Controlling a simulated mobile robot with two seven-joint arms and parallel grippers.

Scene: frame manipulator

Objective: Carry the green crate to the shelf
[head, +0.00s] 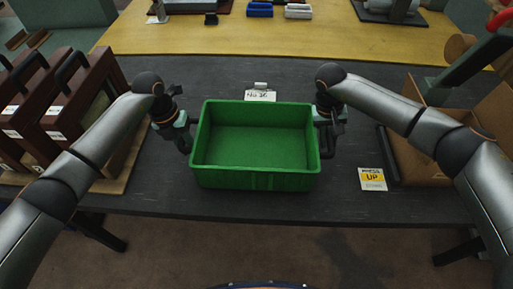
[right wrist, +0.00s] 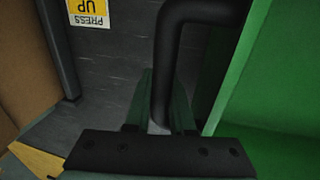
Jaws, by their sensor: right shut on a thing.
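The green crate (head: 255,180) is empty and upright over the dark table, between my two arms; I cannot tell whether its base touches the tabletop. A black handle (right wrist: 168,60) stands out from its side in the right wrist view, where the crate's green wall (right wrist: 275,85) is at the right. My right gripper (right wrist: 162,115) is shut on this handle; in the head view it is at the crate's right side. My left gripper (head: 187,143) is at the crate's left side; its fingers are too small to judge. I cannot make out the shelf.
Brown framed cases with handles (head: 85,95) stand at the left on the dark table (head: 240,72). At the right are an open cardboard box (head: 425,165) and a "PRESS UP" card (head: 372,179). A paper tag (head: 260,96) is behind the crate. A yellow bench (head: 270,40) lies beyond.

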